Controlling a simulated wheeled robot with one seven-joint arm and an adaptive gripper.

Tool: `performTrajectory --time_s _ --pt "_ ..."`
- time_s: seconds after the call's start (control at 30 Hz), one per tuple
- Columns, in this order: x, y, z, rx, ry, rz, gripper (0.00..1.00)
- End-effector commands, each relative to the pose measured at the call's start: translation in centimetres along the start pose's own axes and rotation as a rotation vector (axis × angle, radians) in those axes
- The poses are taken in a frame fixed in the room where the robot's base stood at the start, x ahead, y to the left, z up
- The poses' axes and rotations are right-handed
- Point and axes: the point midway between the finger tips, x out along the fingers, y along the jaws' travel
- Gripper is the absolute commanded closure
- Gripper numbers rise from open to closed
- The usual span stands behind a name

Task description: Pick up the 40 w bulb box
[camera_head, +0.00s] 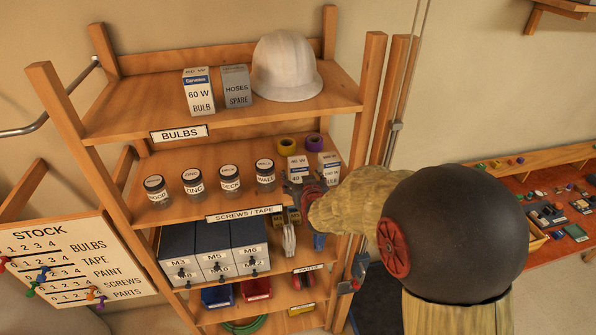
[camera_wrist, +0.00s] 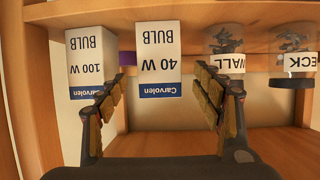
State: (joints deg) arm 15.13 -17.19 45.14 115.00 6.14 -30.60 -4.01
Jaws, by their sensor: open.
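The 40 W bulb box (camera_wrist: 158,62) is white with a blue Carvolen band and shows upside down in the wrist view. It stands on the middle shelf, and in the head view only its upper part (camera_head: 298,163) shows above my gripper (camera_head: 304,187). In the wrist view my gripper (camera_wrist: 157,82) is open, with one finger to each side of the box and a gap on both sides. I cannot tell how deep the fingertips reach. A 100 W bulb box (camera_wrist: 88,58) stands beside it, left in the wrist view and right in the head view (camera_head: 329,160).
The WALL jar (camera_head: 265,175) stands left of the 40 W box; several jars continue along the shelf (camera_head: 225,195).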

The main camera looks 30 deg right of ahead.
Motion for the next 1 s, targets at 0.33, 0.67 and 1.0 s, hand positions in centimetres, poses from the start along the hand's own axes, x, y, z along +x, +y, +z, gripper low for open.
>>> performTrajectory --time_s 0.33,0.67,1.0 --pt "2.9 0.0 0.0 0.000 -0.004 0.000 0.33" --pt "5.8 0.0 0.0 0.000 -0.001 0.000 0.33" --pt "5.9 0.0 0.1 0.000 0.000 -0.001 0.37"
